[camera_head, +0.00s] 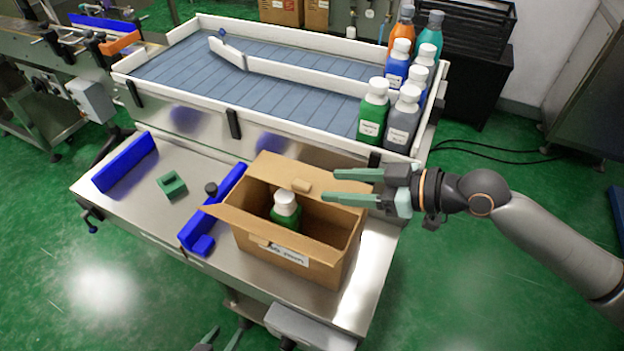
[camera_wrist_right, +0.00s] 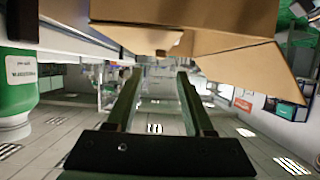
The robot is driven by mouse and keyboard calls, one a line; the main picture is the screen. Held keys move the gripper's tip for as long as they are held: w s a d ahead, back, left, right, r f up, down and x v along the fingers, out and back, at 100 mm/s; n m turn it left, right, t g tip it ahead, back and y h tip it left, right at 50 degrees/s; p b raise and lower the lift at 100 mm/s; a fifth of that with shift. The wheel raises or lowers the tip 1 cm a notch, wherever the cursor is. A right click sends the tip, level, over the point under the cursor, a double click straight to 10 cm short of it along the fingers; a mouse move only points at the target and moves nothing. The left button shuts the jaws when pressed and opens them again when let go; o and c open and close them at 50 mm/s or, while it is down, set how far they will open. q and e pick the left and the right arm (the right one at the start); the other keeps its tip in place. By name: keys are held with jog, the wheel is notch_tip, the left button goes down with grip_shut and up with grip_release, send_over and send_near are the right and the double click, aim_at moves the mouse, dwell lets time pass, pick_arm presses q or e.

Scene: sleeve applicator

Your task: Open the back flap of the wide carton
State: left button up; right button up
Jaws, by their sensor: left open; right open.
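The wide brown carton (camera_head: 318,270) stands open-topped on the steel table with a green white-capped bottle (camera_head: 286,212) inside. Its back flap (camera_head: 285,171) stands up and slopes away from the opening, with a small tab at its lower edge. The left flap (camera_head: 232,219) juts outward. My right gripper (camera_head: 328,184) is open and empty, its fingers pointing left beside the flap's right end; contact cannot be told. In the right wrist view the fingers (camera_wrist_right: 158,75) are apart, with the carton (camera_wrist_right: 190,15) above them. My left gripper (camera_head: 222,338) is open at the bottom edge, below the table.
Several bottles (camera_head: 373,112) stand on the right end of the conveyor (camera_head: 230,85) behind the carton. Blue guides (camera_head: 125,162) and a small green block (camera_head: 171,185) lie on the table left of the carton. The table's left part has bare room.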

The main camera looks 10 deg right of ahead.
aim_at(302, 183)
jog(key=shift+x, duration=3.2)
grip_shut()
